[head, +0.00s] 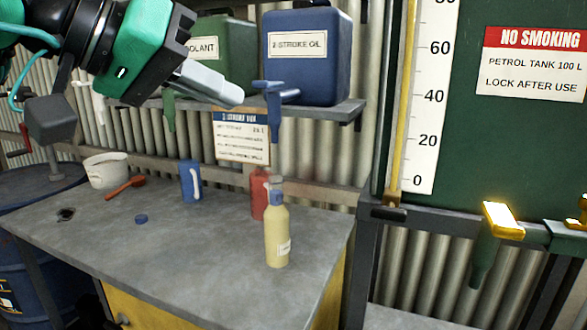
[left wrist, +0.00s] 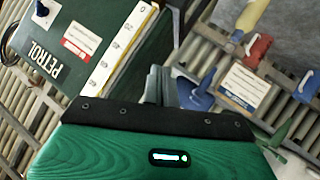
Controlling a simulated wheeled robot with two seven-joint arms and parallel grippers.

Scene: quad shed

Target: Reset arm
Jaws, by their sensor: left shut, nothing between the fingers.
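My left arm comes in from the upper left in the head view. Its gripper (head: 238,97) is shut and empty, held in the air in front of the shelf, left of the blue tap (head: 272,97) under the 2-stroke oil tank (head: 306,55). In the left wrist view the green gripper body fills the bottom and the grey fingers (left wrist: 157,88) show beyond it. My right gripper is not in view.
The grey bench (head: 190,250) holds a cream bottle (head: 277,236), a red container (head: 259,200), a blue jug (head: 190,180), a white bucket (head: 106,170), a red spoon (head: 125,188) and a blue cap (head: 141,219). The green petrol tank (head: 535,150) stands right.

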